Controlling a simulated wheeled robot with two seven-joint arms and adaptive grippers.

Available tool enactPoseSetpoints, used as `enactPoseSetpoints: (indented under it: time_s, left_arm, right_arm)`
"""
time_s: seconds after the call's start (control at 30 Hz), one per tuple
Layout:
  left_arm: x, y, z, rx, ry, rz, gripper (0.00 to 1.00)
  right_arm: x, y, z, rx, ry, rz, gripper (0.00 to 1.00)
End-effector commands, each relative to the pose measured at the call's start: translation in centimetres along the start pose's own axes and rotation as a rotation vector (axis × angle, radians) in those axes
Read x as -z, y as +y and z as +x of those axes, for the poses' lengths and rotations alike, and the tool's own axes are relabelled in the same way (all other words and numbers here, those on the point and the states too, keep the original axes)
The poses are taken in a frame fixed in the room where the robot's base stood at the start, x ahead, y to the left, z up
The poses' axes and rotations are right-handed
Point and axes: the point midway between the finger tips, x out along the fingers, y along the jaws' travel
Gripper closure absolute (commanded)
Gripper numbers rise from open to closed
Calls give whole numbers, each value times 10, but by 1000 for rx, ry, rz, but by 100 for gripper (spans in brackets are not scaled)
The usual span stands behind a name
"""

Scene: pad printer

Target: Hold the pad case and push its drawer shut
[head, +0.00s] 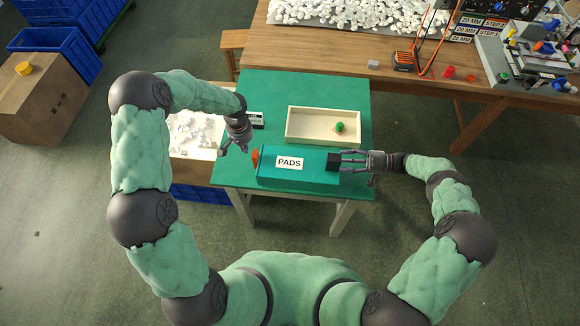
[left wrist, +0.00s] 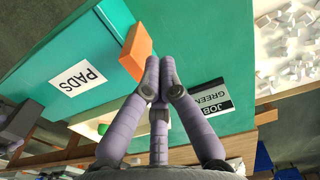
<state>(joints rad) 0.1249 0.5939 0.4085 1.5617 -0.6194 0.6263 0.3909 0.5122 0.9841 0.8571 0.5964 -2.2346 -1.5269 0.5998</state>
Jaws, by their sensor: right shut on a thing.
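The teal pad case (head: 317,163), labelled PADS, lies on the green table (head: 268,88). It also shows in the left wrist view (left wrist: 38,72). An orange block (head: 255,157), seemingly the drawer's pull, is at its left end and also shows in the left wrist view (left wrist: 136,52). How far the drawer stands out is unclear. My right gripper (head: 341,161) is shut on the black block (head: 333,162) at the case's right end. My left gripper (head: 234,149) is left of the orange block, with fingertips together and empty in the left wrist view (left wrist: 161,66), close beside it.
A cream tray (head: 302,139) holding a green-topped item (head: 339,127) stands behind the case. A job card (head: 257,121) stands near my left gripper. A bin of white pieces (head: 193,148) is left of the table. A wooden bench (head: 345,59) runs behind.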

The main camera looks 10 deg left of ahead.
Motion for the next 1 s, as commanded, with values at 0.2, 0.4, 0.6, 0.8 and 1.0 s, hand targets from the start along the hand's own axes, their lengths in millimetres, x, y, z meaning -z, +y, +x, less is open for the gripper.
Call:
enactPoseSetpoints:
  time_s: [0.2, 0.4, 0.6, 0.8, 1.0]
  left_arm:
    - [0, 0, -15, 0, 1, 0, 100]
    - [0, 0, -27, 0, 1, -1, 100]
    - [0, 0, -31, 0, 0, -1, 100]
    - [0, 0, -30, 0, 0, 0, 100]
    - [0, 0, -30, 0, 0, 0, 100]
  right_arm:
    - [-7, -5, 3, 6, -6, 10, 96]
    - [-7, -5, 3, 6, -6, 10, 96]
    - [-7, -5, 3, 5, -6, 10, 96]
    - [-7, -5, 3, 5, -6, 10, 96]
    - [-7, -5, 3, 5, -7, 9, 96]
